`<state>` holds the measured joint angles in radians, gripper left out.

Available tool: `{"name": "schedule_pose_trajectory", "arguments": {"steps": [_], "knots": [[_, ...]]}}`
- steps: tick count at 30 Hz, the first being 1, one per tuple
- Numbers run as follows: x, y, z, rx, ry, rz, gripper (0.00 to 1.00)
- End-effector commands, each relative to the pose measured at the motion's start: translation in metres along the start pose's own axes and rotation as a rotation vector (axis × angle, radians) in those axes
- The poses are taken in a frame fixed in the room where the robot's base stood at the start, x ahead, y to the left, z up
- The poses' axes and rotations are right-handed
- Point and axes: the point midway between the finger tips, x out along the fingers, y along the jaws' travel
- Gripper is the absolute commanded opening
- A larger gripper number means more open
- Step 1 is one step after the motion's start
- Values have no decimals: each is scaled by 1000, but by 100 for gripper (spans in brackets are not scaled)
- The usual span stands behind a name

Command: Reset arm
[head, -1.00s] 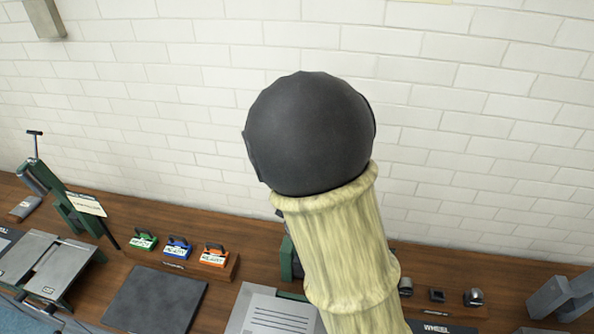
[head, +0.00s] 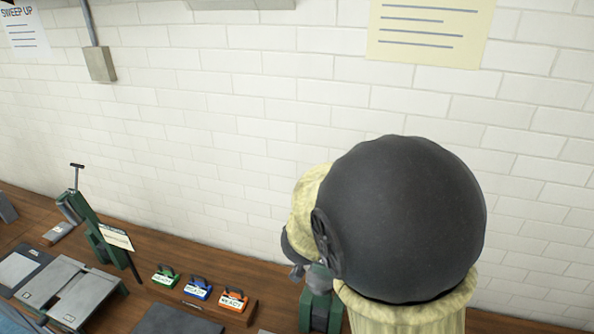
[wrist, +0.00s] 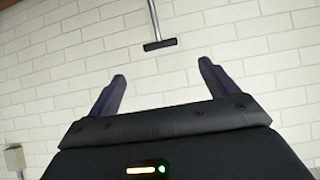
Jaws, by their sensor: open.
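My gripper (wrist: 163,85) shows in the wrist view with its two dark fingers wide apart and nothing between them. White brick wall lies behind the fingers. In the head view my arm's large dark joint and pale yellow sleeve fill the lower right, and I cannot make out the fingers there. A dark T-shaped bar on a grey rod (wrist: 160,44) shows beyond the fingers in the wrist view, apart from them.
A wooden bench (head: 150,292) runs along the wall. It bears a green stand with a T-handle (head: 95,235), and green (head: 165,276), blue (head: 198,288) and orange (head: 233,299) labelled blocks. A grey wall box (head: 102,65) and yellow paper (head: 430,30) are above.

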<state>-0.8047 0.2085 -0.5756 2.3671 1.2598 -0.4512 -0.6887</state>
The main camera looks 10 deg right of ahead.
Motion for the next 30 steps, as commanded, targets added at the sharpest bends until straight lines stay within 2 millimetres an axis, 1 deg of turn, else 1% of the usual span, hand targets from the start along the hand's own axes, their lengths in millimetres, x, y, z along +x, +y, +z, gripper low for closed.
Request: {"name": "schedule_pose_trajectory", "arguments": {"steps": [2, 4, 5, 8, 11, 12, 16, 18, 20, 21, 24, 27, 30], "knots": [[3, 0, 4, -2, -6, -9, 85], [8, 0, 13, -7, -21, -30, 85], [11, 0, 18, -10, -30, -45, 85], [23, -2, 43, -28, -80, -109, 85], [34, -1, 76, -59, -153, -185, 85], [36, 0, 90, -72, -186, -212, 85], [42, 8, 136, -127, -301, -280, 85], [44, 16, 162, -161, -366, -300, 85], [44, 24, 184, -193, -421, -309, 85], [45, 32, 198, -215, -459, -310, 85], [45, 52, 232, -275, -549, -295, 85], [43, 72, 256, -326, -617, -266, 85], [40, 83, 267, -358, -655, -242, 85]]}}
